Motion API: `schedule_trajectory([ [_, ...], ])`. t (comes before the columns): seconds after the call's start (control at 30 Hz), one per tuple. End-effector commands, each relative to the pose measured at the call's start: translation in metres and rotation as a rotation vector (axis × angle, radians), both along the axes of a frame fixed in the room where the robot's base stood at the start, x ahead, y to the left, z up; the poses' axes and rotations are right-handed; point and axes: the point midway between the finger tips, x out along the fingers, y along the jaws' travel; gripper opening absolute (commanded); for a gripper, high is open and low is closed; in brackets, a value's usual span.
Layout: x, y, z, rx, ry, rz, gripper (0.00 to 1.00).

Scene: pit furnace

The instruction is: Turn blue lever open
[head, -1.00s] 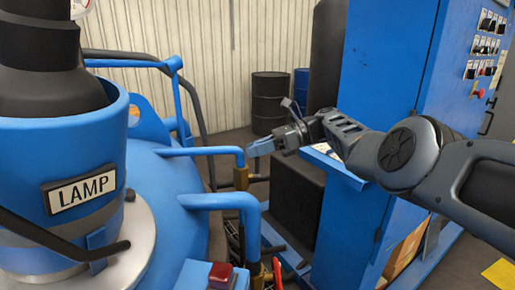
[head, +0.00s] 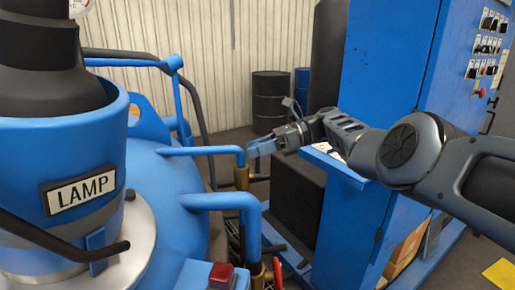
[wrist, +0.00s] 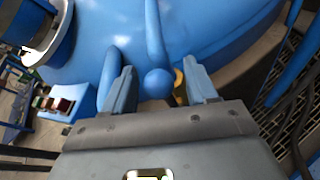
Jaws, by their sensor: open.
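A blue bar (head: 200,150) runs out from the side of the blue furnace body and ends in a rounded tip above a brass fitting (head: 241,178). I cannot tell for sure that it is the lever. In the wrist view a blue bar with a round end (wrist: 158,82) lies between my gripper's two fingers, with a gap on each side. My gripper (head: 254,149) is open and close to the bar's end in the head view; it also shows in the wrist view (wrist: 160,83). Whether any finger touches the bar is unclear.
A thicker blue pipe (head: 218,201) bends down below the bar, near dark hoses. A tall blue cabinet (head: 385,75) with a shelf stands right, close to my arm. The LAMP cylinder (head: 55,140) stands left.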

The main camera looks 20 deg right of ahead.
Motion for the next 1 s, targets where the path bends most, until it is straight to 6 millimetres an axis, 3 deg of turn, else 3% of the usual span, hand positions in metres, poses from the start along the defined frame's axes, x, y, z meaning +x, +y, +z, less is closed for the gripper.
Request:
schedule_trajectory([
  [0.17,-0.001,-0.015,0.003,0.0,-0.001,-0.003,0.57],
  [0.5,-0.006,-0.064,0.016,0.0,-0.002,-0.003,0.57],
  [0.7,-0.008,-0.074,0.022,0.0,-0.001,-0.002,0.57],
  [1.0,-0.008,-0.074,0.023,0.0,0.0,-0.001,0.57],
])
